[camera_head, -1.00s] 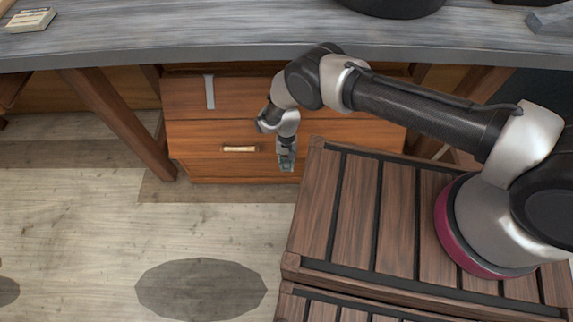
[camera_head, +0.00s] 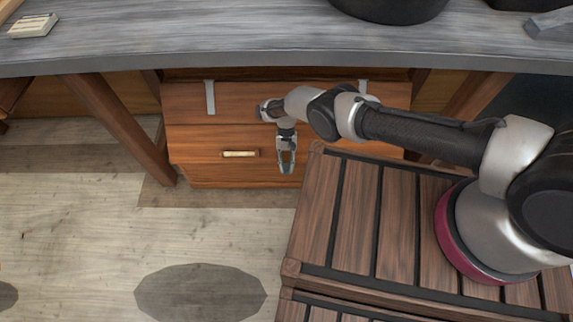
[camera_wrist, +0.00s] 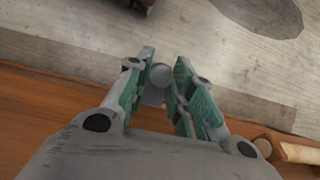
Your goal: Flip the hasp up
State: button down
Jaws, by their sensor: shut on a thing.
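A brown wooden chest (camera_head: 235,175) stands under the grey bench. My gripper (camera_head: 287,166) is at the middle of its front, fingers pointing down in the picture. In the wrist view, my two green-padded fingers (camera_wrist: 161,88) are closed around a small grey metal piece with a round knob, which looks like the hasp (camera_wrist: 155,93). The hasp sits between the fingers, and its attachment to the chest is hidden behind my gripper. In the head view I cannot make the hasp out.
A pale handle (camera_head: 240,153) is on the chest front, left of my gripper. Metal straps (camera_head: 210,97) cross the chest's upper part. The grey bench top (camera_head: 180,45) overhangs the chest. A slatted wooden platform (camera_head: 350,210) is close at right. Open floor (camera_head: 80,230) is at left.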

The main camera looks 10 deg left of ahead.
jog(key=c, duration=1.2)
grip_release()
jog(key=shift+s, duration=0.1)
